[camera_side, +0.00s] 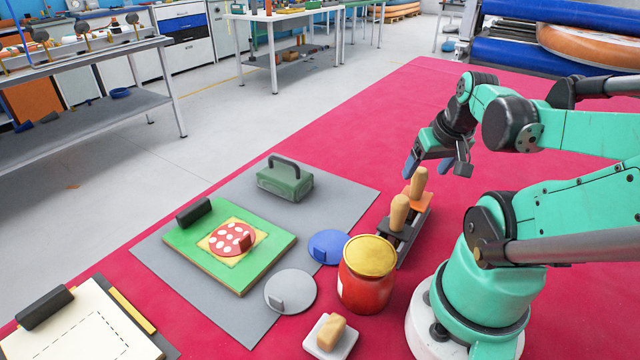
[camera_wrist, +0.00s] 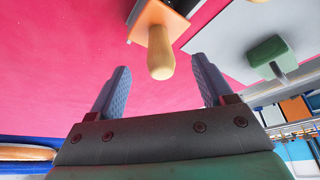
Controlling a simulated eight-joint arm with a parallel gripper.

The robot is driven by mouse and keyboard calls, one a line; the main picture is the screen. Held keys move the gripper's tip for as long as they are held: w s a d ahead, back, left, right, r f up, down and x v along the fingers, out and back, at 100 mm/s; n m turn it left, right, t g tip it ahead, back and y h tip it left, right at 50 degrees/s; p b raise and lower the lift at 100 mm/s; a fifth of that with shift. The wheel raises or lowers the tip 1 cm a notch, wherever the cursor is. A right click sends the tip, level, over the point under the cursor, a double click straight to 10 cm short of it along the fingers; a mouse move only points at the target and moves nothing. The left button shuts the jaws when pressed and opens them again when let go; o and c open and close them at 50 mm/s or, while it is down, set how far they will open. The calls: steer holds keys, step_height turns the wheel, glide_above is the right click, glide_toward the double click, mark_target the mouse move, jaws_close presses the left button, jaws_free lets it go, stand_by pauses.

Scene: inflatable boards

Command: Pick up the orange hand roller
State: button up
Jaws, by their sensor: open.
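The orange hand roller (camera_side: 418,186) stands with its pale wooden handle up in a dark rack (camera_side: 408,241). In the wrist view its orange part and handle (camera_wrist: 158,45) show at top centre, with the handle's end between the fingertips in the picture. My gripper (camera_side: 437,165) is open and empty, just above and beside the handle top in the side view. It also shows in the wrist view (camera_wrist: 160,75), with its two blue-grey fingers apart. I cannot tell the exact gap between fingers and handle; no contact is visible.
A second wooden-handled tool (camera_side: 399,214) stands close by in the same rack. A red jar with a yellow lid (camera_side: 366,290) stands near the rack. A grey mat (camera_side: 340,195) holds a green board (camera_side: 185,242), a green handled block (camera_side: 285,182) and discs. Red floor behind the rack is clear.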

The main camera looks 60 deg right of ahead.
mark_target(416, 191)
steer(key=shift+x, duration=2.3)
steer(key=shift+f, duration=0.1)
jaws_close()
